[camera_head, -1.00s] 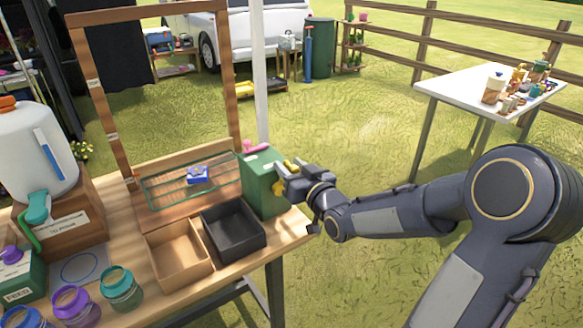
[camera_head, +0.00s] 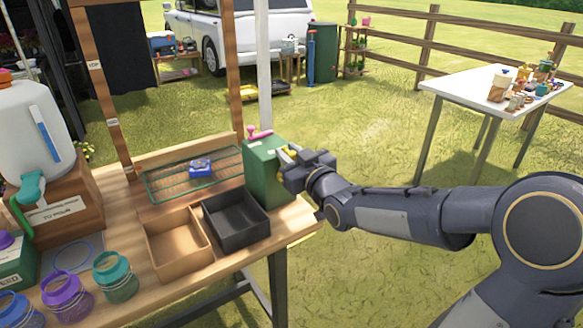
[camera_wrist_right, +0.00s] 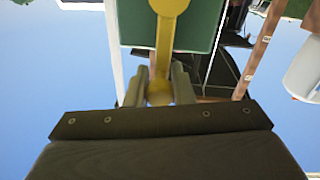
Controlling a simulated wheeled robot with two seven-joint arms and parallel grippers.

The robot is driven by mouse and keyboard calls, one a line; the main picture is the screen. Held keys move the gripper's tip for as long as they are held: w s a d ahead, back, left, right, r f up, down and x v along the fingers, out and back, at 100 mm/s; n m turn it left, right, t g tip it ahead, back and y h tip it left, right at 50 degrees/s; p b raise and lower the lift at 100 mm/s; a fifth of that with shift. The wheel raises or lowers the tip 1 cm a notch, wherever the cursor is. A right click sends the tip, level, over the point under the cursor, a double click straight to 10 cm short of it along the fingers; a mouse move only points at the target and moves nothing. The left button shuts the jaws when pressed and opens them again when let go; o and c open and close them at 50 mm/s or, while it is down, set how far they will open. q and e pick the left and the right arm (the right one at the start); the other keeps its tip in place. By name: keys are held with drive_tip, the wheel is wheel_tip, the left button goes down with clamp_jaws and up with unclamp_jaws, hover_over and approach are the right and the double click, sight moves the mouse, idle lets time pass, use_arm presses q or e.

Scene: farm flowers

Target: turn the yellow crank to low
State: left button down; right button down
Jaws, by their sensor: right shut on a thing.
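The yellow crank (camera_wrist_right: 165,45) is on the side of a green box (camera_head: 266,178) at the table's right end. In the head view only a bit of the crank's yellow (camera_head: 289,151) shows beside my gripper. My right gripper (camera_head: 291,165) reaches the box's right side. In the right wrist view its two fingers (camera_wrist_right: 159,92) are shut around the knob at the end of the crank's arm. The knob is partly hidden between the fingers. No low mark can be read on the box. My left gripper is not in view.
A pink handle (camera_head: 259,133) sits on top of the green box. A black tray (camera_head: 265,229) and a wooden tray (camera_head: 152,247) stand to its left, below a wire rack (camera_head: 160,190) with a blue item. Open grass lies right of the table.

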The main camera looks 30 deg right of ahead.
drive_tip(key=shift+a, duration=0.15)
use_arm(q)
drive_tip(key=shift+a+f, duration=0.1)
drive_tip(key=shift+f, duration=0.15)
use_arm(e)
drive_tip(key=c, duration=1.3)
unclamp_jaws()
drive_tip(key=shift+s, duration=0.1)
drive_tip(key=s, duration=0.7)
drive_tip(key=shift+s, duration=0.25)
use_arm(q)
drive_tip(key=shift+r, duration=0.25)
use_arm(e)
drive_tip(key=shift+s+f, duration=0.1)
